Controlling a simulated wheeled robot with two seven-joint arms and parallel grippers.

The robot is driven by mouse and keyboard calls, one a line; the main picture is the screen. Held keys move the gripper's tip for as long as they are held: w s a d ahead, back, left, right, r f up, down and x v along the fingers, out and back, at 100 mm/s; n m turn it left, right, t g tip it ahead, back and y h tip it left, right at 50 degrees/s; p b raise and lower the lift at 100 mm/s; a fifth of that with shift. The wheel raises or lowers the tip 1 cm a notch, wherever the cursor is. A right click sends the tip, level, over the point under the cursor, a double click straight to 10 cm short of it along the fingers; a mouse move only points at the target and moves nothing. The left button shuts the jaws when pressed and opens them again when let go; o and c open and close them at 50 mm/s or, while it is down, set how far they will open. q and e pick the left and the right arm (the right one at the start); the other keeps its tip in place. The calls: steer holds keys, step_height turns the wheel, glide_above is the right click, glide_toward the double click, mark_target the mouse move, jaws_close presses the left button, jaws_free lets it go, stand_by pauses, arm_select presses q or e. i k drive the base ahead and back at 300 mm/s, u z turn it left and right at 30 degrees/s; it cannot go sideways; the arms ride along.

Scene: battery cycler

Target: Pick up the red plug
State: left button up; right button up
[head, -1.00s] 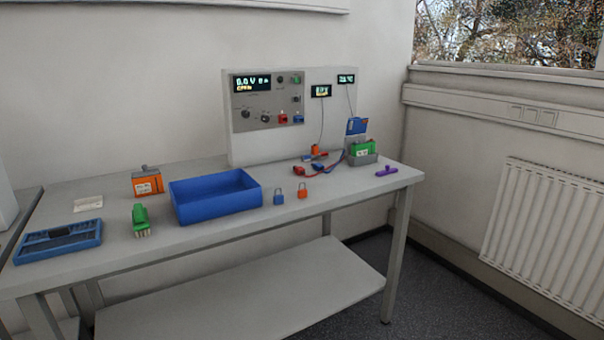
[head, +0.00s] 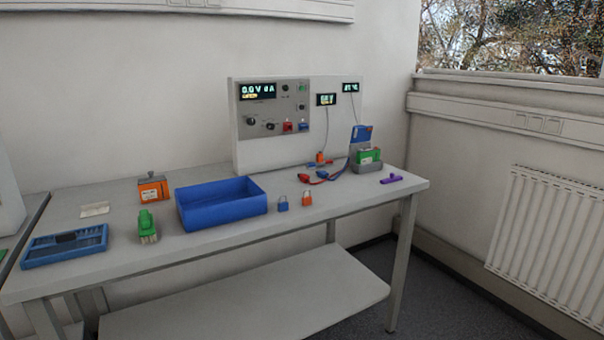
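The red plug (head: 304,177) lies on the table (head: 250,236) at the right half, in front of the cycler panel, with a red cable running from it toward the battery holder. A blue plug (head: 322,175) lies right beside it. A red socket (head: 288,127) and a blue socket (head: 303,127) sit low on the panel (head: 270,108). Neither of my grippers shows in the head view.
A blue bin (head: 222,212) stands mid-table. Blue and orange padlocks (head: 307,199) lie right of it. A green battery (head: 368,156) sits in a grey holder at right; a purple item (head: 391,179) lies near the right edge. Left are an orange box (head: 153,189), green connector and blue tray.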

mark_target(305, 179)
steer(key=u, duration=0.15)
steer(key=i, duration=1.1)
steer(key=u, duration=0.15)
